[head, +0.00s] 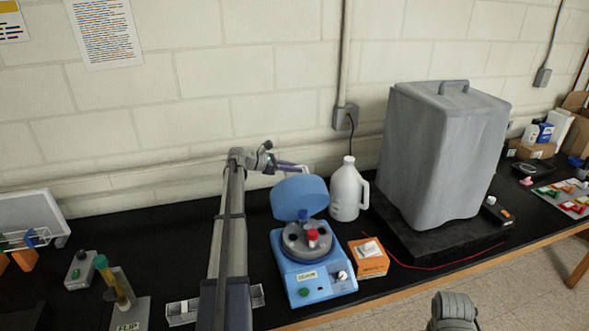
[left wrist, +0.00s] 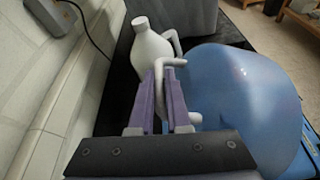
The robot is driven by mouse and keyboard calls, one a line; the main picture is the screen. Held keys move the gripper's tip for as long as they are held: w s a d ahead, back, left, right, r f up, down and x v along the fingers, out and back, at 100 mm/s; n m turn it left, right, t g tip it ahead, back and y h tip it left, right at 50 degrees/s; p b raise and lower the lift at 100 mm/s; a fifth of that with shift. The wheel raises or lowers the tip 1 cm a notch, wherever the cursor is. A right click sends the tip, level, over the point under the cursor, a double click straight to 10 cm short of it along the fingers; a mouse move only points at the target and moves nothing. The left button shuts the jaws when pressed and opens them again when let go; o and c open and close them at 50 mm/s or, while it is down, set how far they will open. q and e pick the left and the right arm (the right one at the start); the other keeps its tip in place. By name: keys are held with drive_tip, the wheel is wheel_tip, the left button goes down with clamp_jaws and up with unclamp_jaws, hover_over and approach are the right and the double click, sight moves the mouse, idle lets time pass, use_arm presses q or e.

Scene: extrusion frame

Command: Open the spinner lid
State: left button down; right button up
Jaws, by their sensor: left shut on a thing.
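The blue spinner (head: 312,278) stands on the black bench. Its round blue lid (head: 300,197) is raised, tilted up at the back, and the grey rotor (head: 292,243) with a red-capped tube (head: 312,236) shows below it. My left gripper (head: 301,168) is behind the lid's top edge. In the left wrist view its purple fingers (left wrist: 166,85) are shut on the pale lid handle (left wrist: 171,63), beside the blue lid (left wrist: 240,100). The fingers partly hide the handle. My right gripper is not in view; only part of my right arm shows at the bottom.
A white jug (head: 346,190) stands just behind the spinner. An orange box (head: 369,262) is close on its right. A large grey covered thing (head: 440,150) stands farther right. A tube stand (head: 127,310) and a small grey device (head: 81,270) are on the left.

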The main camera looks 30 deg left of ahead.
use_arm(q)
drive_tip(key=shift+s+f, duration=0.1)
drive_tip(key=shift+f, duration=0.05)
drive_tip(key=c, duration=1.2)
unclamp_jaws()
drive_tip(key=shift+a, duration=0.15)
drive_tip(key=shift+o, duration=0.2)
drive_tip(key=shift+s+a+r, duration=0.15)
drive_tip(key=shift+a+r, duration=0.05)
drive_tip(key=p+v, duration=0.2)
drive_tip(key=v, duration=0.5)
drive_tip(key=shift+p, duration=0.4)
drive_tip(key=shift+s+f, duration=0.1)
